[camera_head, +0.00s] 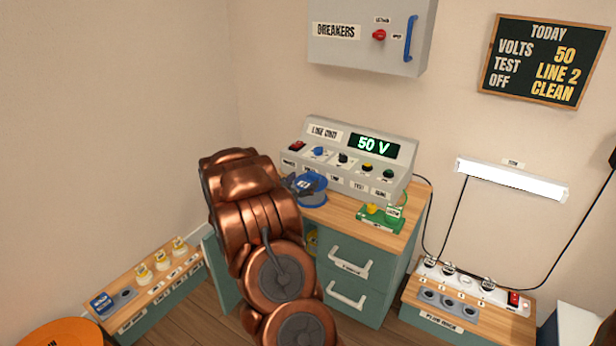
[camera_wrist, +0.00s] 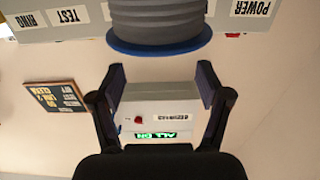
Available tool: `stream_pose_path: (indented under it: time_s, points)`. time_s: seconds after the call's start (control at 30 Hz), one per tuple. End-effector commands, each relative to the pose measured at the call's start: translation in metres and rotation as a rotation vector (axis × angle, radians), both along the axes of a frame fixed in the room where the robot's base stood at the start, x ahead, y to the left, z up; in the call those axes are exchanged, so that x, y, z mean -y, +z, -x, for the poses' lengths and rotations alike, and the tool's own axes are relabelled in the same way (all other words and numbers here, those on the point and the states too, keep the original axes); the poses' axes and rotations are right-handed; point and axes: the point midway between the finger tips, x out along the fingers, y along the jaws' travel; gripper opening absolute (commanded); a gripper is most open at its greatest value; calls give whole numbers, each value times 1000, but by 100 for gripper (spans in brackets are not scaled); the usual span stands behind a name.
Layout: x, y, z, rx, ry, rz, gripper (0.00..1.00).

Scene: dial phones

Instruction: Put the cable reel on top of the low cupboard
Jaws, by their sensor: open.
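The cable reel (camera_head: 308,188) has blue flanges and rests on the wooden top of the low green cupboard (camera_head: 404,238), at its left, in front of the line unit. In the wrist view the reel's grey winding and blue flange (camera_wrist: 160,46) fill the top middle. My gripper (camera_wrist: 160,78) is open and empty in the wrist view, its two dark fingers apart. The reel shows beyond the fingertips, not between them. In the head view my copper arm covers the gripper and the cupboard's left front.
The line unit (camera_head: 352,150), reading 50 V, stands at the back of the cupboard top. A small green device (camera_head: 381,217) sits at the right of that top. A low bench (camera_head: 150,283) is at left and a plug rack (camera_head: 468,308) at right. A breaker box (camera_head: 370,35) hangs above.

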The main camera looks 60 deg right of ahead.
Motion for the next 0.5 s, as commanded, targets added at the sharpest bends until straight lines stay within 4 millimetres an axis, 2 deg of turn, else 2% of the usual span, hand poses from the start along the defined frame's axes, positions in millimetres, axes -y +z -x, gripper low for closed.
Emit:
stream_pose_path:
  time_s: [0.3,0.5]
  points:
    - [-48,1,1,-3,4,0,77]
    - [-68,0,2,0,1,-2,77]
